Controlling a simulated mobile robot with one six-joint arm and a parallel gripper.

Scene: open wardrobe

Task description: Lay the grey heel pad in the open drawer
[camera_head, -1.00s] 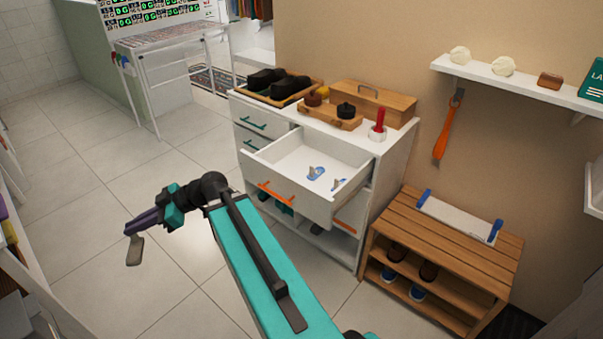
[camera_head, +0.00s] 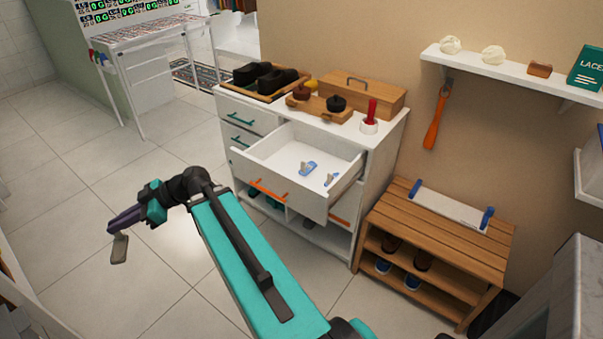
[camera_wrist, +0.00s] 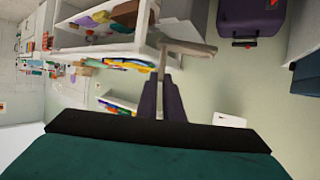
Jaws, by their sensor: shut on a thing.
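The grey heel pad (camera_head: 119,248) hangs from the tip of my gripper (camera_head: 112,228), over the floor at the left of the head view. My gripper is shut on it. In the wrist view the pad (camera_wrist: 188,47) sticks out past the purple fingers of my gripper (camera_wrist: 163,80). The open drawer (camera_head: 285,195) is a white upper drawer with an orange handle, pulled out of the white dresser to the right of my gripper. Two small blue-and-grey items (camera_head: 308,167) lie on its bottom, with bare room around them. My gripper is well apart from the drawer.
The dresser top holds a tray of black shoes (camera_head: 268,78), a wooden box (camera_head: 362,97) and a red-handled item (camera_head: 371,115). A slatted wooden bench (camera_head: 440,235) stands right of the dresser. Open tiled floor lies left of it.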

